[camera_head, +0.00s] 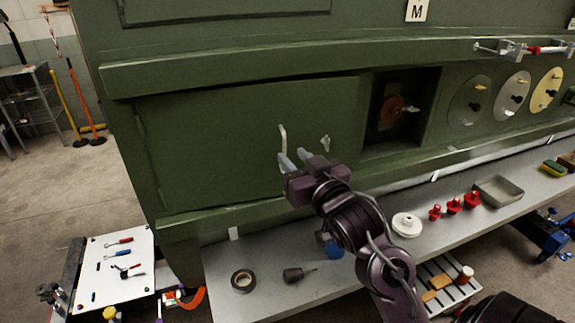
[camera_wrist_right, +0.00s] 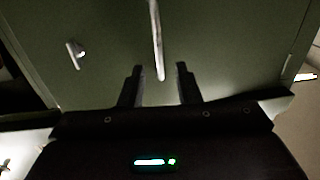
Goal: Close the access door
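The access door (camera_head: 220,130) is a wide dark green panel in the green fuselage side. It looks flush or nearly flush with its frame; I cannot tell if it is fully closed. It carries an upright grey bar handle (camera_head: 283,140) and a small latch (camera_head: 325,143) to the handle's right. My right gripper (camera_head: 297,160) is in front of the door, just below the handle. In the right wrist view its fingers (camera_wrist_right: 159,85) are apart, with the handle (camera_wrist_right: 156,40) ending between them and the latch (camera_wrist_right: 75,52) to the left. No grip on the handle shows. My left gripper is out of view.
A recess with a red-brown knob (camera_head: 393,108) lies right of the door, then several round discs (camera_head: 512,92). Below runs a grey shelf (camera_head: 215,262) with a tape roll (camera_head: 243,281), a white disc (camera_head: 406,224), red pieces (camera_head: 454,205) and a tray (camera_head: 497,190).

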